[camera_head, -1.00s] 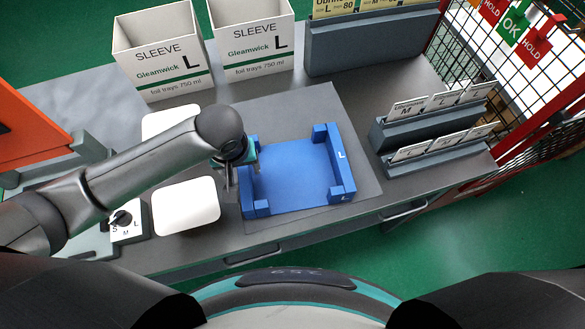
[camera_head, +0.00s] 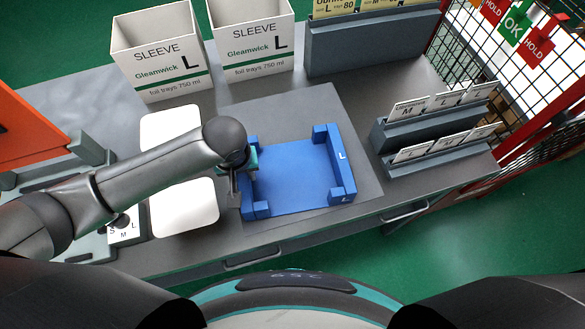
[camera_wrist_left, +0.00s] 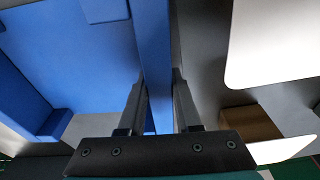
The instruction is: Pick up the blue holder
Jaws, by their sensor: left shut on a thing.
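The blue holder (camera_head: 291,177) is a shallow tray-like frame with raised corner posts and an L on its right wall. It lies on a dark mat on the grey bench in the head view. My left gripper (camera_head: 236,187) is at the holder's left wall. In the left wrist view the two fingers (camera_wrist_left: 159,108) stand on either side of the blue wall (camera_wrist_left: 153,50) and are shut on it. The holder looks to be resting on the mat; I cannot tell any lift. My right gripper is not in view.
Two white pads (camera_head: 184,207) lie left of the holder. Two open SLEEVE boxes (camera_head: 160,52) stand at the back left. Grey card racks (camera_head: 432,125) stand on the right, by a red-framed mesh. The dark mat (camera_head: 300,105) is bare behind the holder.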

